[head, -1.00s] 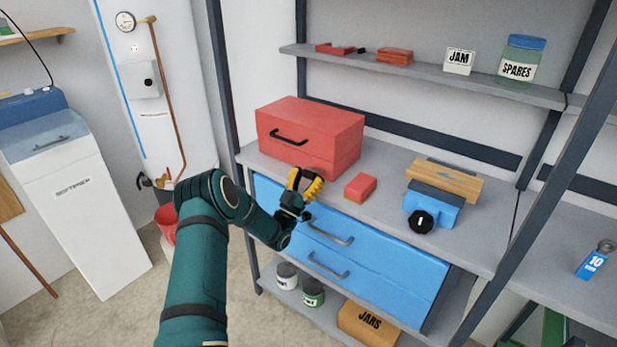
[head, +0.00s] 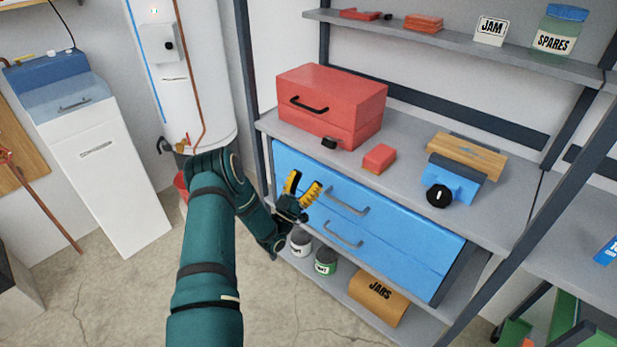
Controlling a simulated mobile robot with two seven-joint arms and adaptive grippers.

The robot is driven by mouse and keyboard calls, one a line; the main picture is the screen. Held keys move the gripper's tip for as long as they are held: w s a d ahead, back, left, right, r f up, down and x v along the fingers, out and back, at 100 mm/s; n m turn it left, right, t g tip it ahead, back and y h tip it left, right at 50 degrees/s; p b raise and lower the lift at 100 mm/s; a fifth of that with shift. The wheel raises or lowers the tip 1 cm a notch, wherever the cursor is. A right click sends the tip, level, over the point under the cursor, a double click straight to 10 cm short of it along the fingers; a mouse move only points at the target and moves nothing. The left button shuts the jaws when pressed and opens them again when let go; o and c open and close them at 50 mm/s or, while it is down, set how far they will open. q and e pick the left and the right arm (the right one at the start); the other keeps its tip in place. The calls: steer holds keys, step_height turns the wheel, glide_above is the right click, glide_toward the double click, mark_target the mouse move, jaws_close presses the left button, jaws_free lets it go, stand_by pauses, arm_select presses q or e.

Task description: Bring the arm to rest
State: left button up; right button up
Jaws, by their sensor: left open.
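My left gripper (head: 304,185) has yellow fingers that stand apart with nothing between them. It points upward in front of the left part of the blue drawer unit (head: 400,222), below the shelf edge. My green left arm (head: 208,240) comes up from the bottom of the view and bends to the right at the elbow. My right gripper is not in the head view.
A red toolbox (head: 335,95), a small black object (head: 329,144), a red block (head: 379,158) and a blue vise (head: 452,184) with wood stand on the shelf (head: 400,180). Cans (head: 325,262) and a cardboard box (head: 378,298) sit below. The floor (head: 290,325) in front is open.

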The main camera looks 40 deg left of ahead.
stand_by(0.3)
arm_select(q)
steer(key=s+d+f+n+g, duration=0.2)
steer(key=s+d+f+g, duration=0.1)
steer(key=d+f+g, duration=0.5)
steer(key=s+d+f+n+g, duration=0.2)
steer(key=d+f+g, duration=0.5)
steer(key=d+f, duration=0.4)
steer(key=s+d+f+g+h, duration=0.1)
steer(key=s+d+g, duration=0.4)
steer(key=s, duration=0.6)
steer(key=s+d+f+g+h, duration=0.15)
steer(key=s+d+g, duration=0.4)
steer(key=s, duration=0.55)
steer(key=w+d+r+m+t, duration=0.1)
steer(key=w+d+r, duration=0.2)
steer(key=w+r, duration=0.1)
steer(key=shift+w+r+m+t, duration=0.3)
steer(key=shift+w+r+t, duration=0.1)
steer(key=shift+r, duration=0.3)
